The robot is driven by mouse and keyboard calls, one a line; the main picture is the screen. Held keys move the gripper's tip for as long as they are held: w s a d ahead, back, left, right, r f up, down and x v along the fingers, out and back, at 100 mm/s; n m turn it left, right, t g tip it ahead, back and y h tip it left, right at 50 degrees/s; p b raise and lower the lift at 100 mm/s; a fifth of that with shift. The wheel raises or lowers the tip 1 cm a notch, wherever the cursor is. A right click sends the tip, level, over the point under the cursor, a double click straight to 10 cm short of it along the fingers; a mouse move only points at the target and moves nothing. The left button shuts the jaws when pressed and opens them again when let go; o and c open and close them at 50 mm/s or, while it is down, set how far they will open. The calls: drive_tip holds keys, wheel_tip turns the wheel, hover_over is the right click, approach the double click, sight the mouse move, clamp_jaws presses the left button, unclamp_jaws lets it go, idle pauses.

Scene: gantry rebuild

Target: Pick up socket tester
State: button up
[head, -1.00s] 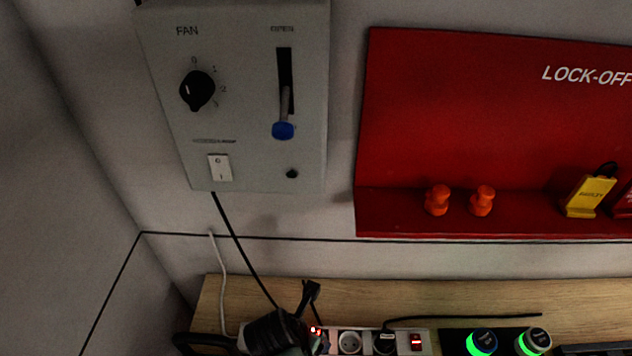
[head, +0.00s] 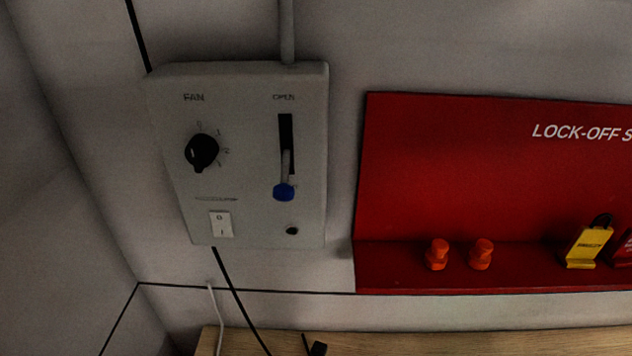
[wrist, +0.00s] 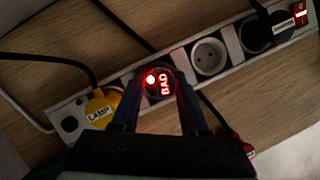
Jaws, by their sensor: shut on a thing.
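The socket tester (wrist: 158,82) is a small round dark piece with a red glowing rim, a bright red light and the lit word BAD. In the wrist view it sits at a socket position on the white power strip (wrist: 235,50). My gripper (wrist: 162,90) is shut on the socket tester, with one dark finger on each side of it. The tester's underside is hidden, so I cannot see how deep it sits. The head view does not show the tester.
A yellow LAMP plug (wrist: 101,107) stands left of the tester. An empty socket (wrist: 209,56) and a black plug (wrist: 264,33) are to its right. Black cables cross the wooden bench (wrist: 110,35). A grey fan panel (head: 255,160) and red lock-off board (head: 450,170) hang above.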

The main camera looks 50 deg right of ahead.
clamp_jaws()
drive_tip(key=shift+r, duration=0.1)
